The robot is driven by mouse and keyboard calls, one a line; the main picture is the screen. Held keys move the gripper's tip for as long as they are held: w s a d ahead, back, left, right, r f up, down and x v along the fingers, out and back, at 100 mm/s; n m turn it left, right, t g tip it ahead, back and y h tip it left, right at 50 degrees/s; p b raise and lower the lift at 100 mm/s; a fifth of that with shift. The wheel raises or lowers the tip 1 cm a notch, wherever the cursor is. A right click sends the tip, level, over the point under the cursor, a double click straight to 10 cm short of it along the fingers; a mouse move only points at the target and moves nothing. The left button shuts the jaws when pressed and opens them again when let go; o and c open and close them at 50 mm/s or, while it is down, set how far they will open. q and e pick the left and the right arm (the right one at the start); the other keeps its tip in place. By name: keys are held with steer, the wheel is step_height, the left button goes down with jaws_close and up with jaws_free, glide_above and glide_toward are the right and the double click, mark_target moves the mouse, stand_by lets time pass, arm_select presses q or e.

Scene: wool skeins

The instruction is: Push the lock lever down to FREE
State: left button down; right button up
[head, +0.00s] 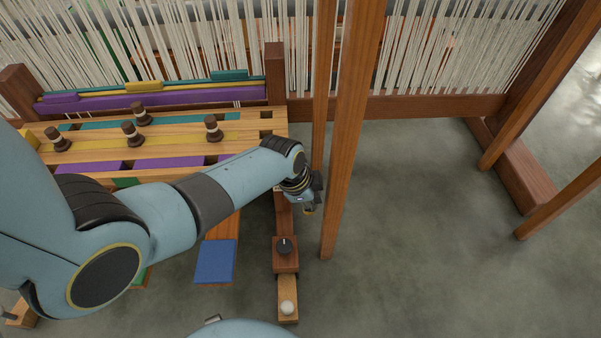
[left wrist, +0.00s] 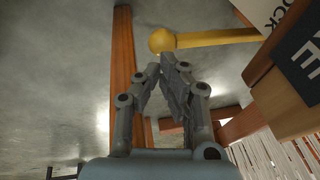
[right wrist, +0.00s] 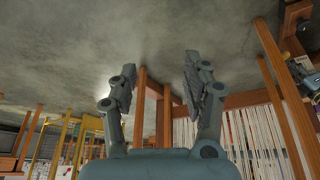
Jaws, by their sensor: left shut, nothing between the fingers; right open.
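The lock lever (left wrist: 215,37) is a yellow rod with a round yellow knob (left wrist: 163,40), seen in the left wrist view. It comes out from a wooden block at the right that carries a white LOCK plate (left wrist: 284,12) and a dark plate (left wrist: 303,62) ending in E. My left gripper (left wrist: 166,64) is shut and empty, its tips close to the knob; I cannot tell if they touch. In the head view my left gripper (head: 303,198) hides most of the lever; a bit of yellow shows below it. My right gripper (right wrist: 160,62) is open and empty.
Tall wooden posts (head: 350,140) of the loom stand just right of my left gripper. A wooden bench (head: 180,145) with brown pegs lies left. A dark knob (head: 285,245) and a pale ball (head: 287,308) sit below.

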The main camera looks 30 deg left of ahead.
arm_select(q)
steer(key=r+p, duration=0.1)
steer(key=r, duration=0.1)
steer(key=r+p, duration=0.1)
steer(key=shift+w+r+p, duration=0.3)
steer(key=shift+r+p, duration=0.05)
steer(key=s+d+p+v, duration=0.1)
steer(key=p+v, duration=0.5)
steer(key=v, duration=0.3)
steer(key=shift+s+a+f, duration=0.2)
steer(key=shift+s+a, duration=0.1)
steer(key=shift+a, duration=0.1)
arm_select(e)
steer(key=s+d+f+g, duration=0.3)
steer(key=s+f+g, duration=0.1)
steer(key=s+f, duration=0.4)
steer(key=shift+s+d+f+h, duration=0.2)
steer(key=shift+d+f+h, duration=0.2)
steer(key=shift+f, duration=0.1)
